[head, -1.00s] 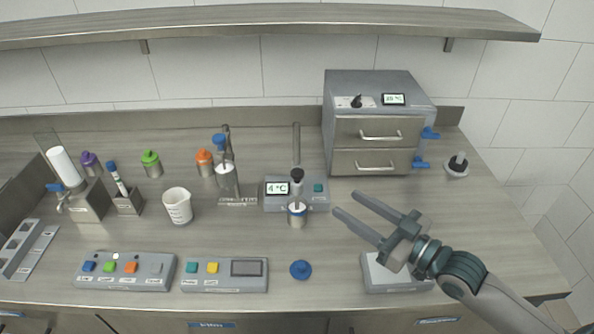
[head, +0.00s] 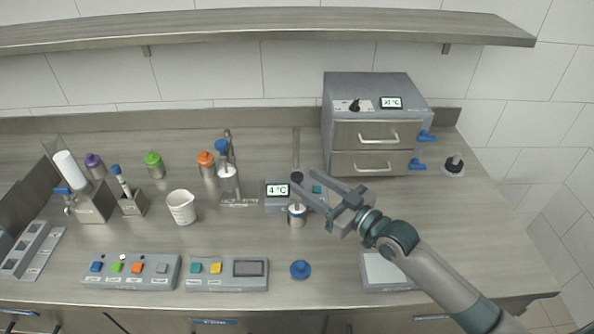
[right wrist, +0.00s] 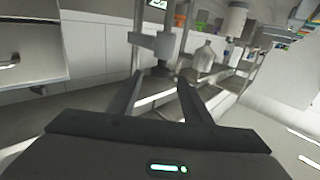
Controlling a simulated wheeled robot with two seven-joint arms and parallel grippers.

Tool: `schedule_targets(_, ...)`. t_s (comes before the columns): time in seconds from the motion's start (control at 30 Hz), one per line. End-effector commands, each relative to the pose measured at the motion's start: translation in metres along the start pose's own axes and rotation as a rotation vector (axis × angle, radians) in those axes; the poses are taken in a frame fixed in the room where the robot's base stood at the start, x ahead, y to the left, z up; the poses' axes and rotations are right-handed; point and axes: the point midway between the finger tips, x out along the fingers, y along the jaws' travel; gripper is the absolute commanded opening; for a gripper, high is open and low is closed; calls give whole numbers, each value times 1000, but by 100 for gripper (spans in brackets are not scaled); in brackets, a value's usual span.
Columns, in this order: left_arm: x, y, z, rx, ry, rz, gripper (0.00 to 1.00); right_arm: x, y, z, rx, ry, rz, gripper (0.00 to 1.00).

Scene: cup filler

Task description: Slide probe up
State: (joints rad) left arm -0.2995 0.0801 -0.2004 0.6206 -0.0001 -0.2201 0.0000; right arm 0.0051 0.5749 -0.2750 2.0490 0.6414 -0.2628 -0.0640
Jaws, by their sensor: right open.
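The probe (head: 297,177) shows as a black-topped piece on the upright rod (head: 296,148), above a small metal cup (head: 297,217) in front of the 4 °C display unit (head: 277,191). My right gripper (head: 299,179) is open, its two fingers pointing left with their tips by the probe's black head. Whether they touch it I cannot tell. In the right wrist view the open fingers (right wrist: 160,76) point at a grey upright assembly (right wrist: 155,42) between and beyond their tips. My left gripper is not in view.
A steel two-drawer oven (head: 375,125) stands behind my right arm. A white beaker (head: 182,207) and a pump bottle stand (head: 228,180) are to the left. Two button panels (head: 130,271) and a blue cap (head: 300,269) lie in front. A flat scale (head: 385,270) is below my arm.

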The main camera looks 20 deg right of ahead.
Motion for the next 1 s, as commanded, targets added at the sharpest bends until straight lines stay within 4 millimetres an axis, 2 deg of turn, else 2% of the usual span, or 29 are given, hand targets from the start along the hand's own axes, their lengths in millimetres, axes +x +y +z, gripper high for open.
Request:
schedule_targets(0.1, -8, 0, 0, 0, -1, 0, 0, 20, 0, -3, 1, 1, 0, 45)
schedule_targets(0.3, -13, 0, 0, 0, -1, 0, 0, 41, 0, -1, -1, 0, 0, 45)
schedule_targets(0.73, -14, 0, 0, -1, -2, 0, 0, 47, 0, 0, -1, -1, 0, 45)
schedule_targets(0.77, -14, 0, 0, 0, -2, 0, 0, 47, 0, 0, -1, -1, 0, 40)
schedule_targets(0.93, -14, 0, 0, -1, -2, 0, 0, 47, 0, 0, -1, 0, 0, 0)
schedule_targets(1.0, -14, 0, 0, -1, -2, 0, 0, 47, 0, 0, -1, 0, 0, 0)
